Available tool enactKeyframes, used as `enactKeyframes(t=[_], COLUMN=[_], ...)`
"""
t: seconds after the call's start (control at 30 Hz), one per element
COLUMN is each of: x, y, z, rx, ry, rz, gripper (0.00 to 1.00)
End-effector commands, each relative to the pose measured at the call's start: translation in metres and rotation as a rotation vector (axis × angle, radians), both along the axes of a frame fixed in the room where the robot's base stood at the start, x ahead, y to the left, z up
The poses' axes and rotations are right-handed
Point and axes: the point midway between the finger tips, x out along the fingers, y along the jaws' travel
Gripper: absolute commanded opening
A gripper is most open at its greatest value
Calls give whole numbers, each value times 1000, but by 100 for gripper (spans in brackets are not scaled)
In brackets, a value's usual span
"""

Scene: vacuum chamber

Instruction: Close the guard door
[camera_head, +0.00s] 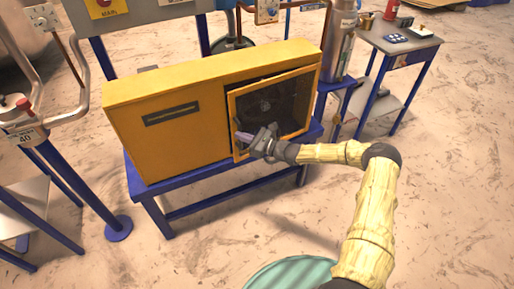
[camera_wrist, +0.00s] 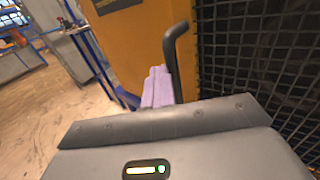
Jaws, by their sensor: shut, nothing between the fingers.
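The guard door (camera_head: 231,105) is a yellow-framed panel with dark mesh at the right part of a yellow cabinet's front. In the wrist view, the door's black handle (camera_wrist: 173,45) stands beside the dark mesh (camera_wrist: 255,55). My gripper (camera_head: 244,137) is at the door's lower left, near the handle. Its lavender fingers (camera_wrist: 158,88) are together and empty, just by the handle's lower end. I cannot tell whether they touch the handle or door.
The yellow cabinet (camera_head: 175,135) rests on a blue stand (camera_head: 190,183). A side table (camera_head: 400,40) with small items is at the upper right. Pipework and a blue post (camera_head: 75,180) stand at the left. The floor in front and at right is mostly clear.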

Motion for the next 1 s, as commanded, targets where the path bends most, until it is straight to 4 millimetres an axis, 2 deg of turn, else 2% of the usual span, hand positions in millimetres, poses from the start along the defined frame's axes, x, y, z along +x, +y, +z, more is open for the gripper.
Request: enactKeyframes(t=[0.03,0.5,0.67,1.0], x=[-2,-75,-83,-84], y=[-14,-49,-51,-56], z=[1,0,0,1], rx=[-1,-1,-2,-8], ry=[2,0,-1,-5], rz=[-19,-4,1,-2], gripper=[0,0,0,0])
